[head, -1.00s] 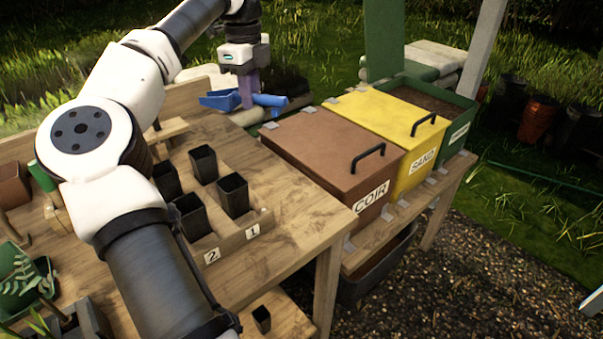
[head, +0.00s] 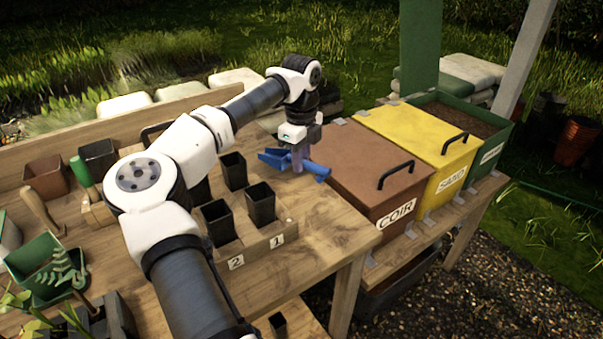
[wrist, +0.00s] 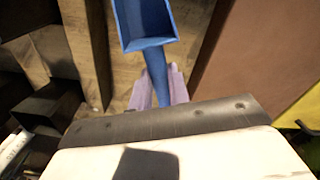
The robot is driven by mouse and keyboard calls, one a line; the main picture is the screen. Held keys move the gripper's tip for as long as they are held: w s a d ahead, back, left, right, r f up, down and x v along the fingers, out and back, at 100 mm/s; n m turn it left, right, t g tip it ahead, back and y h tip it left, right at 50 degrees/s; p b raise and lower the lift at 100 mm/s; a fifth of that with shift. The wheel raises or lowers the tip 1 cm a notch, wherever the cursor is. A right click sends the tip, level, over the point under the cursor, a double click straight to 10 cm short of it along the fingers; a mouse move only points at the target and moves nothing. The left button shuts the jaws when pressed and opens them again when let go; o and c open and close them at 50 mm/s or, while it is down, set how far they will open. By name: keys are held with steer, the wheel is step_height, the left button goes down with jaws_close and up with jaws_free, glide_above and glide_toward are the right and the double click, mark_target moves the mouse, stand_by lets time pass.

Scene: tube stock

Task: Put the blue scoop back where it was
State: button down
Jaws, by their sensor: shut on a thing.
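The blue scoop (head: 273,158) is in my gripper (head: 298,165) in the head view, over the far right part of the wooden bench near the brown COIR bin. Its open tray points left and its handle end points right. In the wrist view the scoop (wrist: 146,22) shows its tray at the top, with the handle running down between the pale purple fingers of my gripper (wrist: 158,88). The fingers are shut on the handle. From these views I cannot tell whether the scoop touches the bench top.
The COIR bin (head: 355,170) stands right of the gripper, with a yellow SAND bin (head: 425,140) and a green open bin (head: 490,131) beyond. Black pots (head: 261,204) sit in a numbered wooden rack left of the scoop. Terracotta and green items crowd the bench's left side.

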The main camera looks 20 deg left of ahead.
mark_target(301, 189)
steer(key=shift+f+p, duration=0.5)
steer(key=shift+f, duration=2.25)
steer(key=shift+f, duration=0.15)
steer(key=c, duration=1.3)
jaws_free()
steer(key=shift+c, duration=0.2)
step_height(301, 189, up, 12)
steer(key=shift+r+b, duration=0.2)
steer(key=shift+b, duration=0.9)
